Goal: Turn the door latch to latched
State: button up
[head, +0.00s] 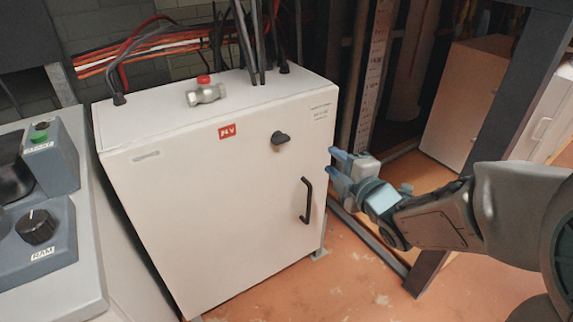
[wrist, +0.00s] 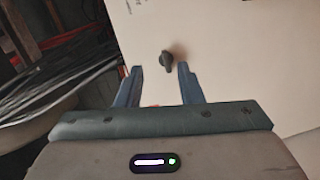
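The door latch (head: 281,138) is a small dark knob on the upper right of the white cabinet's door (head: 225,205). In the wrist view the latch (wrist: 167,59) shows beyond my fingertips, roughly between them. My gripper (head: 332,160) is to the right of the latch, beside the cabinet's right edge, with its blue fingers apart. In the wrist view my gripper (wrist: 160,69) is open and empty, and it looks apart from the latch. A black door handle (head: 307,200) is below and right of the latch. The door looks closed.
A valve with a red cap (head: 205,91) and several cables stand on the cabinet top. A grey control box with a black knob (head: 37,227) is at the left. A dark frame post (head: 470,150) stands behind my arm. The orange floor (head: 350,280) in front is clear.

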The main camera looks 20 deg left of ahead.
aim_at(283, 142)
jog(key=w+a+n+y+b, duration=0.1)
jog(key=w+a, duration=0.1)
jog(key=a, duration=0.2)
jog(key=w+a+f+n+y+b, duration=0.1)
jog(key=w+a, duration=0.2)
jog(key=a, duration=0.2)
jog(key=w+a+f+n+g+b, duration=0.1)
jog(key=w+a, duration=0.1)
jog(key=a, duration=0.2)
jog(key=shift+w+a+y, duration=0.2)
jog(key=shift+a+y, duration=0.15)
jog(key=shift+y, duration=0.05)
grip_shut()
